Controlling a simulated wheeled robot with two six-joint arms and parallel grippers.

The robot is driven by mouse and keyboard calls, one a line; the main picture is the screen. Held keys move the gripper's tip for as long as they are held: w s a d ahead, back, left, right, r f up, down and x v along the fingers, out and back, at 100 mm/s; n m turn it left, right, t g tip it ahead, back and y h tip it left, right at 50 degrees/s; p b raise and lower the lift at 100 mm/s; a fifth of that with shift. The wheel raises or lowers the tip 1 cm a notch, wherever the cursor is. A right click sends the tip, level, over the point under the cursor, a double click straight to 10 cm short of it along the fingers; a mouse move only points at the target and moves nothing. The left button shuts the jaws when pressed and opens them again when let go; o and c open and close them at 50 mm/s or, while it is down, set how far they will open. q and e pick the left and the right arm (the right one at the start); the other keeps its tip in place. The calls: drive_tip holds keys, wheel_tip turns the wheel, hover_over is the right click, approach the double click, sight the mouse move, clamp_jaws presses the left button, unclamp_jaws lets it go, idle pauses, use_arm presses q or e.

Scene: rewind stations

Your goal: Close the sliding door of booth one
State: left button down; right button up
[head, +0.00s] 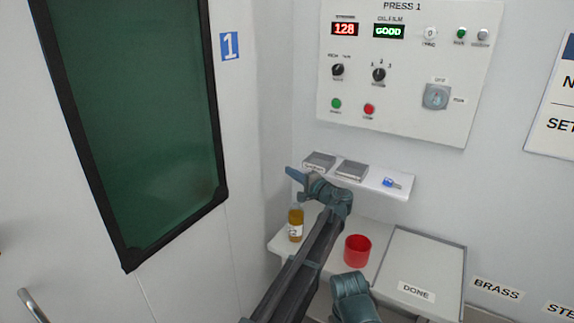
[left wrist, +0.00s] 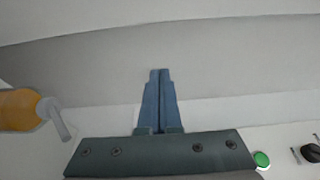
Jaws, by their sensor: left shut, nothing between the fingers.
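A white panel with a dark green, black-framed window (head: 140,120) fills the left of the head view. A blue number 1 sign (head: 229,46) is to its right. A metal bar handle (head: 33,306) shows at the lower left edge. I cannot tell which panel is the sliding door or how far it stands open. My left gripper (head: 291,174) is shut and empty, in front of the small shelf, right of the window and far from the handle. Its closed fingers (left wrist: 160,100) show in the left wrist view. My right gripper's fingers are not visible.
The PRESS 1 control panel (head: 405,130) is on the back wall. Below it are a small shelf (head: 372,181) with a blue item, an amber bottle (head: 295,224), a red cup (head: 357,251) and a DONE tray (head: 462,275). The amber bottle also shows in the left wrist view (left wrist: 18,110).

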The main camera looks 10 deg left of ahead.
use_arm(q)
drive_tip(key=w+a, duration=0.2)
drive_tip(key=a, duration=0.7)
drive_tip(key=shift+w+a, duration=0.15)
idle(0.5)
